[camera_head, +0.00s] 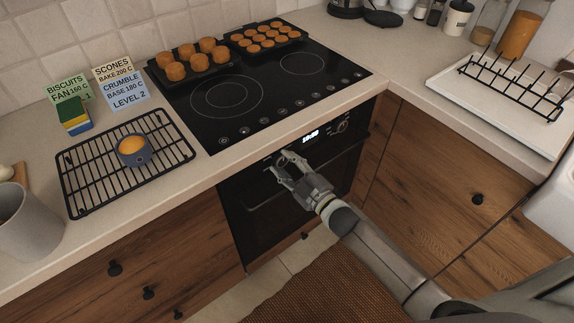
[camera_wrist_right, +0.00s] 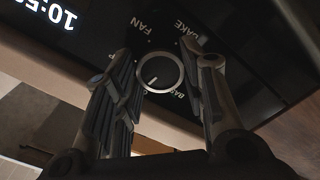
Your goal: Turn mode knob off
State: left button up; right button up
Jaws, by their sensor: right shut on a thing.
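The oven (camera_head: 236,215) is black and set under the hob, with a lit clock display (camera_head: 310,135) on its panel. In the right wrist view the round mode knob (camera_wrist_right: 160,72) has a pale rim and a white pointer line at its lower left. The labels FAN and BAKE show above it; other labels are partly hidden by the fingers. My right gripper (camera_head: 279,166) is at the panel left of the clock, with its fingers shut on either side of the knob. It mostly hides the knob in the head view. My left gripper is not in view.
The counter edge and hob (camera_head: 250,90) lie just above the gripper. Two trays of baked rounds (camera_head: 195,62) stand on the hob. A wire rack (camera_head: 85,190) holds a blue ramekin (camera_head: 134,150). A dark rack (camera_head: 510,85) stands at right. The oven handle is below the gripper.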

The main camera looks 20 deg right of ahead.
jog(key=shift+n, duration=0.8)
jog(key=o, duration=1)
jog(key=shift+s, duration=0.1)
jog(key=v, duration=1.2)
